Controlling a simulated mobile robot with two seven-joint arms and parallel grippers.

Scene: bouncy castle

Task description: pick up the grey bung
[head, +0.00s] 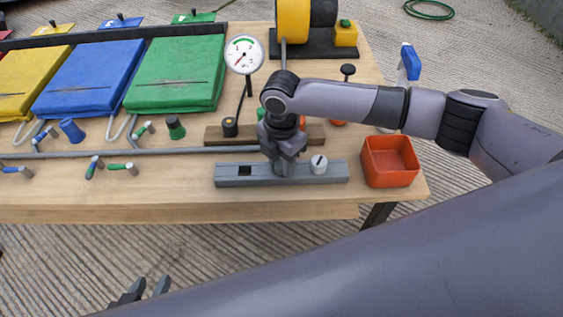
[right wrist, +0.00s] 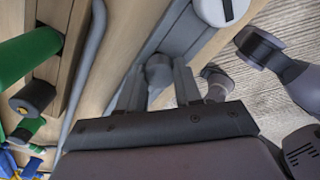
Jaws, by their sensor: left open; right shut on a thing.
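My right gripper (head: 281,172) points down over the middle of a long grey block (head: 225,181) near the table's front edge. In the right wrist view its two fingers (right wrist: 158,88) are shut on the grey bung (right wrist: 158,67), whose rounded grey top shows between the fingertips. In the head view the gripper hides the bung. I cannot tell whether the bung still touches the block. My left gripper (head: 140,289) is open and empty, low at the left in front of the table.
The grey block has a dark square hole at its left and a white slotted knob (head: 319,163) at its right. An orange tray (head: 390,160) stands right of it. A gauge (head: 244,55) and a wooden strip (head: 216,136) are behind. Green and blue bungs lie left.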

